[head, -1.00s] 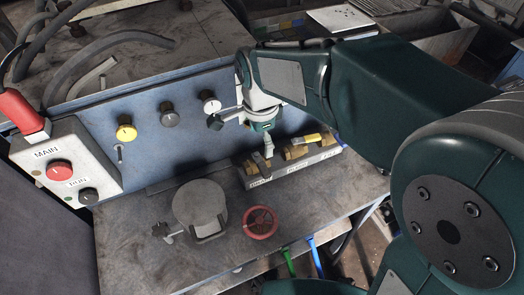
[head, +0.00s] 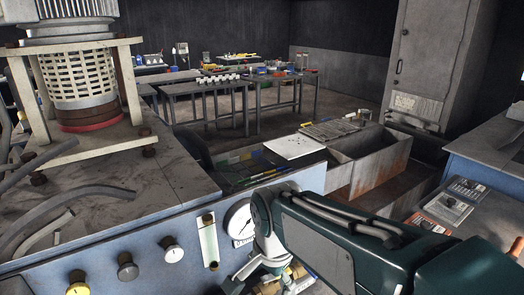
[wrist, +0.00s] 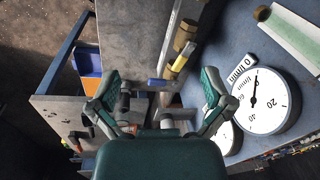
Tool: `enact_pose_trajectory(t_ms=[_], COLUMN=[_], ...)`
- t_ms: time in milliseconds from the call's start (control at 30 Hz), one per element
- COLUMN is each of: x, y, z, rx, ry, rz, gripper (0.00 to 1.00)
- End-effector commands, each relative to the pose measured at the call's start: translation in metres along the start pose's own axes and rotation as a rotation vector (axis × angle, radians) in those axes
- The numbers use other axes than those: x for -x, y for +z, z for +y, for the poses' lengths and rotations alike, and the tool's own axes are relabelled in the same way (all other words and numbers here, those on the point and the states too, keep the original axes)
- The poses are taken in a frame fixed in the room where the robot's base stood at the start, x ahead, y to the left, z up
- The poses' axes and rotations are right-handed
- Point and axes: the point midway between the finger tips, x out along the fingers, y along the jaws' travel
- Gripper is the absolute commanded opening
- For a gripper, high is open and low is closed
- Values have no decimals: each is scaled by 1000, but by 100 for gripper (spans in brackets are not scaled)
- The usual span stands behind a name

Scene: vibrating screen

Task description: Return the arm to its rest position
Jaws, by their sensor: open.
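My dark green arm (head: 345,240) reaches in from the lower right of the head view and lies low in front of the blue panel (head: 130,255). My gripper (head: 262,272) is at the bottom edge there, partly cut off and partly hidden by the arm. In the wrist view my gripper (wrist: 158,88) has its two fingers spread wide apart. Nothing is held between them.
A round gauge (head: 238,222) is on the panel close to the arm; it also shows in the wrist view (wrist: 268,100). Yellow, grey and white knobs (head: 127,268) line the panel. A sieve machine (head: 82,80) stands at left. Grey bins (head: 375,165) lie behind.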

Motion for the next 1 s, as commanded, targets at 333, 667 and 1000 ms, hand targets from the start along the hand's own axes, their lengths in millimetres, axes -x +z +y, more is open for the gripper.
enact_pose_trajectory(t_ms=[333,667,1000], x=[37,41,41], y=[-23,-19,-18], z=[106,168,171], rx=[399,688,710], ry=[-109,-82,-76], rz=[191,362,371], gripper=[100,100,100])
